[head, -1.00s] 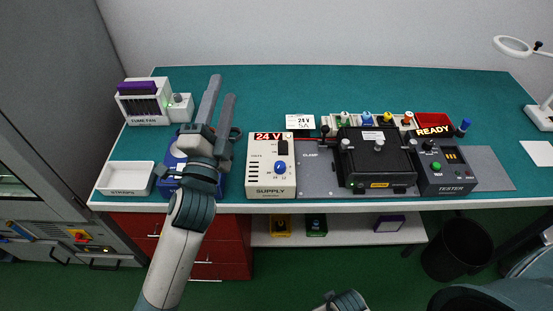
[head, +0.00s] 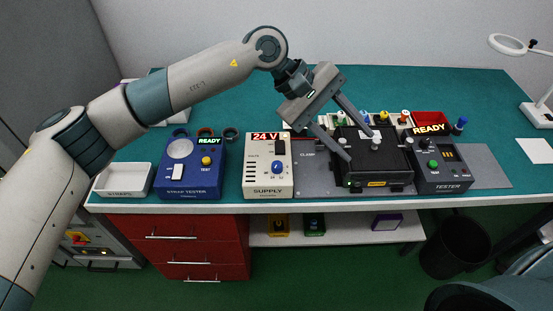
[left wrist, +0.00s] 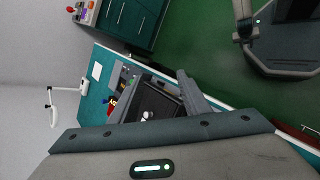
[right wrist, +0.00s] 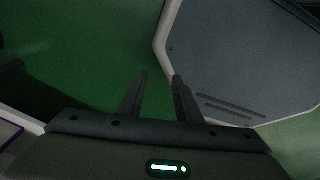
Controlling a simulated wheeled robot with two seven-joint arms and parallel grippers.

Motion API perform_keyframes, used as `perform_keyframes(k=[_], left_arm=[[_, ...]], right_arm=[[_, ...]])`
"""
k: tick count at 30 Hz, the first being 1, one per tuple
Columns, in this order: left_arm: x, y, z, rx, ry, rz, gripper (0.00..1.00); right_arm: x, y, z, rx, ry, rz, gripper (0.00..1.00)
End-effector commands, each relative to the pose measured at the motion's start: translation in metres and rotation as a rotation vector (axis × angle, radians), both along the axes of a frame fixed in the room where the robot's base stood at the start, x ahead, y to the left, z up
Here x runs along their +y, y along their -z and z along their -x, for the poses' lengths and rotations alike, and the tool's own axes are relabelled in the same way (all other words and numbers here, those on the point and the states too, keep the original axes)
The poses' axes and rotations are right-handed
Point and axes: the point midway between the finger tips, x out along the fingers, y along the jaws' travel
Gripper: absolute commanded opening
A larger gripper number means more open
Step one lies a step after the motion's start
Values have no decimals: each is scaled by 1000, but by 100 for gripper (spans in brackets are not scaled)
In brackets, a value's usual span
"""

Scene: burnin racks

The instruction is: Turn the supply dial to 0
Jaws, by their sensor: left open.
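The supply box (head: 268,179) is cream-coloured and stands on the bench in the head view. Its red display reads 24 V. Its blue supply dial (head: 277,168) sits on the front face, with nothing touching it. My left gripper (head: 360,147) is open and empty, above and to the right of the supply box, over the black clamp box (head: 374,155). In the left wrist view the fingers (left wrist: 215,60) are spread. My right gripper (right wrist: 158,80) shows in the right wrist view with its fingers apart and empty, over the green floor.
The blue strap tester (head: 190,172) stands left of the supply, beside a white straps tray (head: 108,180). The tester (head: 443,172) stands right of the clamp box. A magnifier lamp (head: 510,45) is at far right.

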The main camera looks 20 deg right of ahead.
Motion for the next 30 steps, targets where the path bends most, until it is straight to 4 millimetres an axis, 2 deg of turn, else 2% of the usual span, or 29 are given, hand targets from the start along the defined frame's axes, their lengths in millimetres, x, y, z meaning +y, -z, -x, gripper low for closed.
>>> perform_keyframes(k=[1, 3, 6, 9, 12, 16, 30], left_arm=[[15, 6, -20, -109, 36, -87, 43], [38, 15, -46, -240, 89, -209, 43], [71, 15, -81, -379, 146, -365, 43], [98, 9, -106, -469, 183, -482, 43], [114, 3, -121, -517, 203, -555, 43], [122, 0, -127, -535, 212, -589, 43], [121, 5, -127, -534, 211, -586, 43]], right_arm=[[-2, 6, 11, 10, -1, 2, 31], [-5, 13, 24, 16, -3, 3, 31], [-8, 20, 39, 22, -5, 4, 31], [-10, 25, 50, 27, -7, 4, 31], [-11, 27, 56, 30, -8, 5, 31], [-12, 28, 59, 30, -8, 5, 31], [-12, 24, 59, 30, -8, 5, 31]])
